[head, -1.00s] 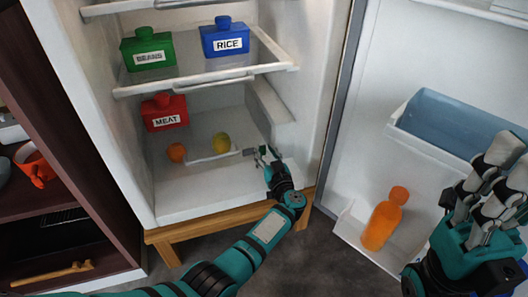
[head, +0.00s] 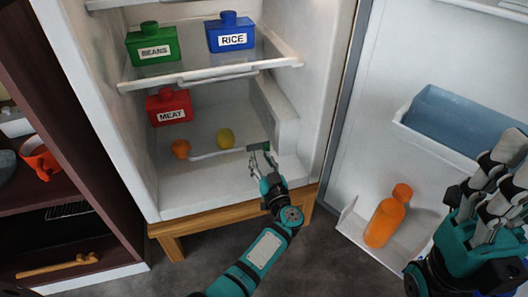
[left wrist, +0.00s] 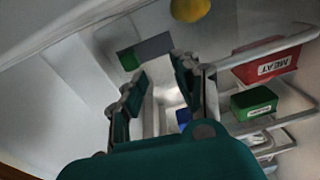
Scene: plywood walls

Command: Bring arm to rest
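My left gripper (head: 263,157) is at the front right of the fridge's lowest compartment, its fingers apart and nothing between them. In the left wrist view the left gripper (left wrist: 158,72) also shows a gap between its fingers. My right gripper (head: 508,165) is large at the right edge, in front of the open fridge door. Its fingertips are partly cut off, so its opening is unclear.
The fridge holds a red MEAT box (head: 169,107), green BEANS box (head: 153,44), blue RICE box (head: 231,33), orange fruit (head: 181,149) and yellow fruit (head: 225,138). An orange bottle (head: 385,222) stands in the door shelf. A dark cabinet (head: 80,155) is at left.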

